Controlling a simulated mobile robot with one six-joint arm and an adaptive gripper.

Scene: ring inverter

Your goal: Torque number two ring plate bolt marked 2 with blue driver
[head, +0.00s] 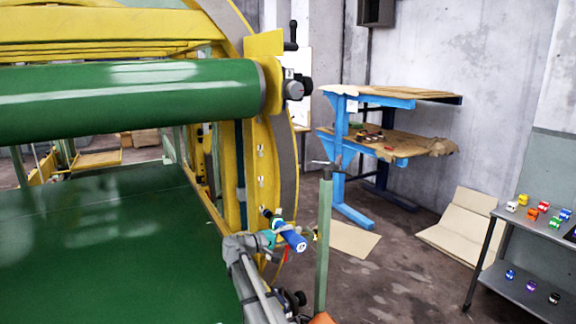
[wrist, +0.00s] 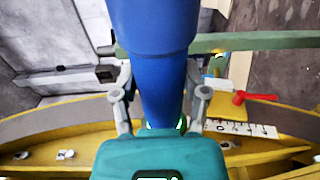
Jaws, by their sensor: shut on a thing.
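My gripper (head: 272,238) is shut on the blue driver (head: 291,236), in front of the yellow ring plate (head: 236,170). The driver's dark end points up and left toward the ring plate; I cannot tell whether it touches a bolt. In the wrist view the gripper's two fingers (wrist: 161,98) close on either side of the blue driver (wrist: 165,40), and a teal block (wrist: 160,155) covers the bottom middle.
A green post (head: 324,240) stands just right of my gripper. A green roller (head: 130,98) and green bed (head: 100,250) fill the left. A blue workbench (head: 342,165) is behind. A grey shelf (head: 530,238) with several coloured small items stands right. A red-handled part (wrist: 240,97) is near the ring.

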